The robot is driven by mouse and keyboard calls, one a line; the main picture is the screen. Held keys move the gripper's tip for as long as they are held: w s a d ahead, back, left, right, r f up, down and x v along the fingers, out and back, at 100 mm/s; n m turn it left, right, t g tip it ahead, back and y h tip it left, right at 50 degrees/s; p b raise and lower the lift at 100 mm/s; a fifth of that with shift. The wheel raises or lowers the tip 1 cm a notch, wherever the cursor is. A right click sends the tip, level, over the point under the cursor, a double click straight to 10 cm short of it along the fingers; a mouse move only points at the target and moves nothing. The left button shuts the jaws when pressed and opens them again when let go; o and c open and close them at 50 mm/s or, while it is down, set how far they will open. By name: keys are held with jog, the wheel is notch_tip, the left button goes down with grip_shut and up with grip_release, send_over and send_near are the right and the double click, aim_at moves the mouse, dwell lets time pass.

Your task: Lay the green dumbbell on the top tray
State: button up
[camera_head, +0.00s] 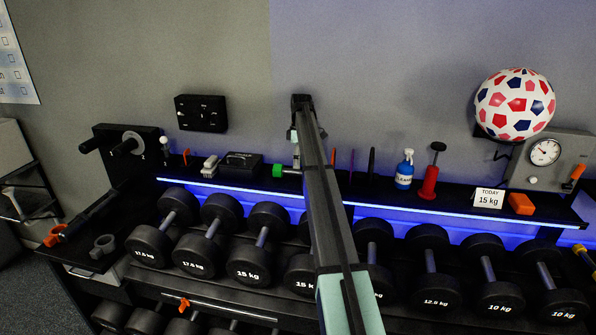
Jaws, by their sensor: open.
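A small green dumbbell (278,170) lies on the black upper shelf, just left of my arm. Only its green end and a short piece beside it show; the rest is hidden behind my arm. My gripper (296,160) points down at the far end of the arm, right at the dumbbell's visible end. It is open; its fingers are small and partly hidden, and I cannot tell whether they touch the dumbbell. The top tray (215,274) of the rack, below the blue-lit shelf edge, holds a row of large black dumbbells. My arm covers the middle of this row.
A brush (210,165) and a black box (243,164) stand left of the green dumbbell. A blue spray bottle (404,172), a red pump-like tool (431,178), a sign (488,198) and an orange block (521,203) stand right.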

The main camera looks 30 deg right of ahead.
jog(key=shift+w+d+r+b, duration=0.15)
jog(key=shift+r+b, duration=0.05)
jog(key=shift+r, duration=0.85)
jog(key=shift+w+d+r+b, duration=0.1)
jog(key=shift+w+r+b, duration=0.05)
jog(key=shift+r, duration=0.85)
